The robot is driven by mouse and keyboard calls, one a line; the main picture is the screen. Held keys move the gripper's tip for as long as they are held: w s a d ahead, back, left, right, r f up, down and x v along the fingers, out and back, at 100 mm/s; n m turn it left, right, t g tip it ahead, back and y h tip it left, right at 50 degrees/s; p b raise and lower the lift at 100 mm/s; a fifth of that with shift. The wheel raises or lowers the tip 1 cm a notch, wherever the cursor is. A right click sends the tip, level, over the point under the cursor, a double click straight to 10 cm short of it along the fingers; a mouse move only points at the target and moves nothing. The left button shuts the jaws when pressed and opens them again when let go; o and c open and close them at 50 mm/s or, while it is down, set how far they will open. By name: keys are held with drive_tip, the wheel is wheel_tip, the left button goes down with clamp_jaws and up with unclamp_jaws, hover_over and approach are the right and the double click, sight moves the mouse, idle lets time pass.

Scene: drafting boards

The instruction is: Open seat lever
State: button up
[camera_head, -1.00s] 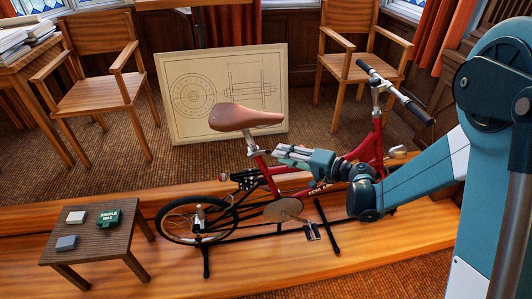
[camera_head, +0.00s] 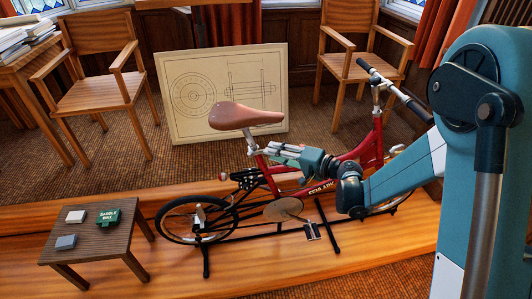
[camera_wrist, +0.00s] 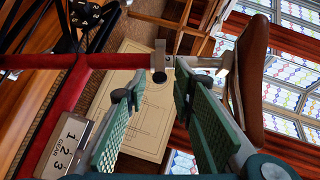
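The red bicycle (camera_head: 318,184) stands on a black stand on the wooden step, with its brown saddle (camera_head: 245,116) on a silver seat post (camera_head: 250,141). In the wrist view the picture is turned: the red frame tube (camera_wrist: 85,62) is at left and the saddle (camera_wrist: 251,80) at right. A grey seat clamp (camera_wrist: 159,48) with a dark rounded end sits between them; I cannot clearly tell the lever's position. My gripper (camera_head: 266,152) is beside the seat post, just right of it. In the wrist view my gripper (camera_wrist: 155,92) is open and empty, its green-padded fingers apart, tips near the clamp.
A small table (camera_head: 95,240) with a green box and two small blocks stands at left. A drawing board (camera_head: 180,110) leans behind the bicycle. Two wooden chairs stand behind. A plate with numbers (camera_wrist: 66,146) shows near the frame in the wrist view.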

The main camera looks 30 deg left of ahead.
sight(259, 153)
drive_tip(key=shift+b+x, duration=0.35)
drive_tip(key=shift+x, duration=1.85)
clamp_jaws()
